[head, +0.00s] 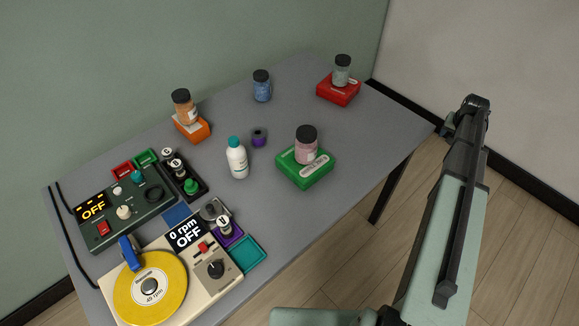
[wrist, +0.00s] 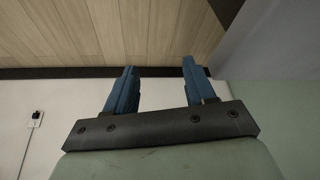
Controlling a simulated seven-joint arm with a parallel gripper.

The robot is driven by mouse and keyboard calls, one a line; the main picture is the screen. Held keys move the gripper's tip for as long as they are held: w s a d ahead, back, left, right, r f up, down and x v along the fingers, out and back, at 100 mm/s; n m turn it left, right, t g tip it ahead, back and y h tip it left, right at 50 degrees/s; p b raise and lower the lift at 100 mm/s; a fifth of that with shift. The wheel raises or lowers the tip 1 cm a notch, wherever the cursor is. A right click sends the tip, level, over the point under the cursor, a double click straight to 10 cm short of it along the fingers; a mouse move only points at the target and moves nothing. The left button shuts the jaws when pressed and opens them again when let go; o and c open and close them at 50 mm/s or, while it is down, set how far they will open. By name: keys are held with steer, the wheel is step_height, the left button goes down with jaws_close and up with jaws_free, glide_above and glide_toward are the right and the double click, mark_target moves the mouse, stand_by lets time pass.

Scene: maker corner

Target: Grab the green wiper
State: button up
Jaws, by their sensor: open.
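The other is a small green knob-like piece (head: 190,186) at the black tray, left of the white bottle. My gripper (wrist: 159,66) shows in the wrist view with its two blue fingers apart and nothing between them. It faces floor and wall, away from these green things.
The grey table (head: 345,140) also bears a white bottle (head: 237,162), a blue jar (head: 262,88), an orange box (head: 192,131) and a red box (head: 338,93) with jars on top. A dark control box (head: 128,222) and a yellow-disc turntable (head: 150,284) fill the left end.

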steer(key=w+d+r+n+t, duration=0.1)
steer(key=w+d+r, duration=0.15)
steer(key=r, duration=0.75)
steer(key=w+d+r+t, duration=0.1)
steer(key=w+r, duration=0.3)
steer(key=r, duration=0.5)
steer(key=w+a+r+n+y, duration=0.1)
steer(key=a+n+y, duration=0.15)
steer(key=a, duration=1.35)
steer(key=w+a+r+n+y, duration=0.1)
steer(key=a+n, duration=0.3)
steer(key=a, duration=1.2)
steer(key=s+a+n+y, duration=0.1)
steer(key=s+a+n, duration=0.1)
steer(key=a, duration=0.6)
steer(key=s+a+n, duration=0.2)
steer(key=a, duration=0.6)
steer(key=n+g+y, duration=0.2)
steer(key=n+g, duration=0.4)
steer(key=n, duration=0.6)
glide_above(189, 181)
steer(key=d, duration=0.3)
steer(key=shift+f, duration=5.5)
steer(key=shift+a+x, duration=0.15)
steer(key=shift+x, duration=1.2)
steer(key=shift+a+x, duration=0.15)
steer(key=shift+x, duration=1.2)
steer(key=shift+r, duration=0.15)
